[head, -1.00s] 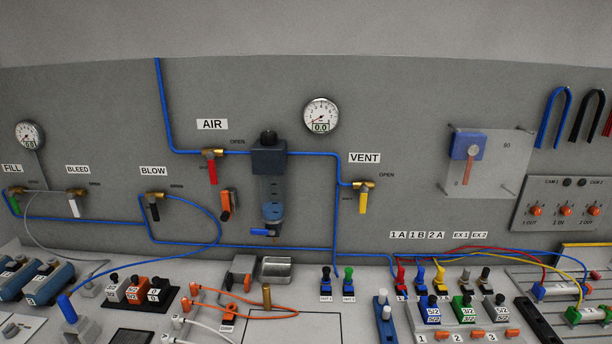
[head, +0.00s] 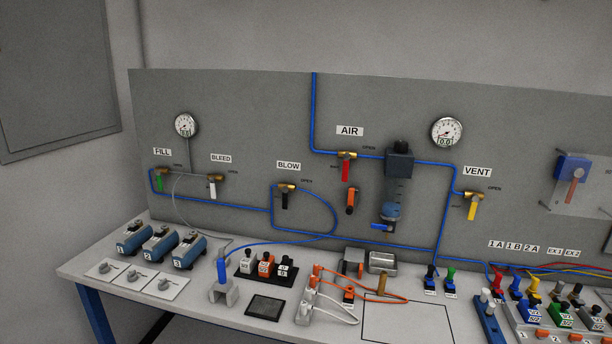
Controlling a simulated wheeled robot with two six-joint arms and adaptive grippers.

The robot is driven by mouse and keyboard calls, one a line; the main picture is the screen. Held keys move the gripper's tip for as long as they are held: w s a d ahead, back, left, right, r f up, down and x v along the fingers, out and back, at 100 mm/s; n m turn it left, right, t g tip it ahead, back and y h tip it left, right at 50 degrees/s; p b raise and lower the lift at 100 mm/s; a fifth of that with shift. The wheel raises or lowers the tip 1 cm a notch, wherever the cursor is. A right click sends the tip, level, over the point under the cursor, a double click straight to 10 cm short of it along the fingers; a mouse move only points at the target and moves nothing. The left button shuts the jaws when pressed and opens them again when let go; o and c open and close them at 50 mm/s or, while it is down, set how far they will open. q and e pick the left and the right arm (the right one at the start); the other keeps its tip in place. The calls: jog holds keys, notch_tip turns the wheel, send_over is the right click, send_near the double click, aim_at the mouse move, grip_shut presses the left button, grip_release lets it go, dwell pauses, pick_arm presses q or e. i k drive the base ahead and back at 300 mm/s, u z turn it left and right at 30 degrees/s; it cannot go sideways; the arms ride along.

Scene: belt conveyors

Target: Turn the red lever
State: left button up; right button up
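The red lever (head: 345,170) hangs straight down from a brass valve (head: 347,155) on the grey back panel, below the AIR label (head: 350,131). The valve sits on the blue air line, with small OPEN lettering to its right. Neither of my grippers shows in the head view.
An orange-and-black part (head: 351,200) is mounted just below the red lever, and a dark filter unit (head: 398,165) stands right of it. Yellow (head: 473,207), black (head: 285,199), white and green levers hang along the panel. The bench (head: 190,300) below holds blue cylinders, connectors and hoses.

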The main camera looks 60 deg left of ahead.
aim_at(346, 156)
jog(key=u, duration=0.9)
jog(key=i, duration=0.3)
